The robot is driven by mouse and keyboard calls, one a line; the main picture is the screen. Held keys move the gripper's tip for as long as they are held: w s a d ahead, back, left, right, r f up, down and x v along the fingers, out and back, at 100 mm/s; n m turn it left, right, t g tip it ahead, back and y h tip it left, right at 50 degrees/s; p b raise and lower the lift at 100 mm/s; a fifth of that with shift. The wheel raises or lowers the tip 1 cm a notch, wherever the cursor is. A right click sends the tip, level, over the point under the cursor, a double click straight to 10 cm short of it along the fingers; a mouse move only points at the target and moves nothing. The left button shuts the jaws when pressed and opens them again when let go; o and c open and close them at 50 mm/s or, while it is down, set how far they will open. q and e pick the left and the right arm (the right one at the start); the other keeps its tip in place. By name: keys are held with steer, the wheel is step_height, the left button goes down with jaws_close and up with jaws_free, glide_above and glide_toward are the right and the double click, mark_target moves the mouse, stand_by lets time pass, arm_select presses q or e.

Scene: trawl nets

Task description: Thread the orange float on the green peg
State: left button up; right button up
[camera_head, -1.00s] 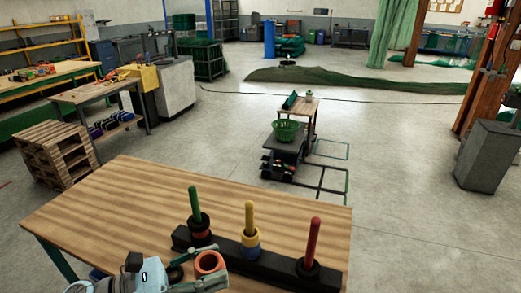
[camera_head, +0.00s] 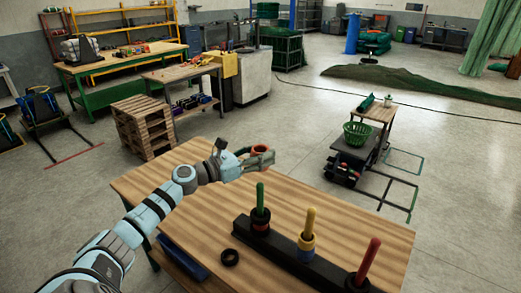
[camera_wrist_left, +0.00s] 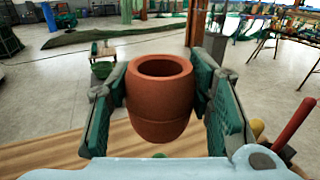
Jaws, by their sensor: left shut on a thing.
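The orange float (camera_head: 261,149), a hollow cup-like ring, is held between the two fingers of my left gripper (camera_head: 257,159). In the left wrist view the float (camera_wrist_left: 158,98) sits upright between the green finger pads, its opening facing up. The green peg (camera_head: 260,197) stands upright at the left end of a black base (camera_head: 285,245), with a black ring and a red ring around its foot. In the head view the float appears just above the peg's tip, apart from it; its height is hard to judge. My right gripper is not in view.
A yellow peg (camera_head: 310,221) with coloured rings and a red peg (camera_head: 369,259) with a black ring stand on the same base. A loose black ring (camera_head: 230,257) lies left of the base on the wooden table (camera_head: 205,215). The table's left part is clear.

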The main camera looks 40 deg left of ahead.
mark_target(260, 183)
arm_select(q)
steer(key=shift+f+b, duration=0.7)
steer(key=shift+f, duration=0.15)
step_height(260, 183, down, 9)
steer(key=b, duration=0.8)
steer(key=shift+f, duration=0.1)
steer(key=o, duration=1.2)
steer(key=shift+r, duration=0.25)
step_height(260, 183, up, 10)
steer(key=shift+f, duration=0.15)
